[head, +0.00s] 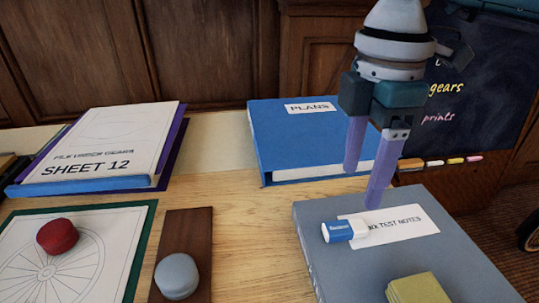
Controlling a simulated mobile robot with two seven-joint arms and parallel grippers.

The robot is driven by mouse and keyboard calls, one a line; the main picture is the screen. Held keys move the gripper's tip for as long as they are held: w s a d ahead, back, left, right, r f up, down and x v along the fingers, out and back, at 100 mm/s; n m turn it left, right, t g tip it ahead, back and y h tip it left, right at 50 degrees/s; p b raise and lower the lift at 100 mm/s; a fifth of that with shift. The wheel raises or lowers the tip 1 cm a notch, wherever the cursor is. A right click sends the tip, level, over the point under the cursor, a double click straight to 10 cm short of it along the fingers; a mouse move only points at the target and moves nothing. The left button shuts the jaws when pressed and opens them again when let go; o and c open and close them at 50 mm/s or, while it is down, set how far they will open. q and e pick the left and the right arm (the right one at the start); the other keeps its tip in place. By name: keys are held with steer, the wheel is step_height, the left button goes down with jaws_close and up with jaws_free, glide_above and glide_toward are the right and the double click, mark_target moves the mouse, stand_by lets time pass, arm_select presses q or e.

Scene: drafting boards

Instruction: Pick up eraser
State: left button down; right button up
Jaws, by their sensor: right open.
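The eraser (344,231), white with a blue sleeve, lies on a grey book (315,248) labelled with test notes, partly over its white label. My right gripper (364,188) comes down from the top right with two purple fingers, open and empty. Its fingertips are just above and behind the eraser in the head view; one finger ends close to the eraser's white end. I cannot tell the exact gap. My left gripper is not in view.
A yellow-green block (418,290) lies on the grey book's front. A blue PLANS binder (300,140) lies behind. At left are a SHEET 12 stack (105,140), a red round piece (57,237) and a grey round piece (177,276). A chalkboard (470,85) stands at right.

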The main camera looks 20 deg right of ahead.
mark_target(350, 226)
steer(key=f, duration=0.5)
steer(key=s+f+b, duration=0.1)
steer(key=f, duration=0.1)
steer(key=shift+a+f, duration=0.25)
steer(key=shift+f, duration=0.05)
jaws_close()
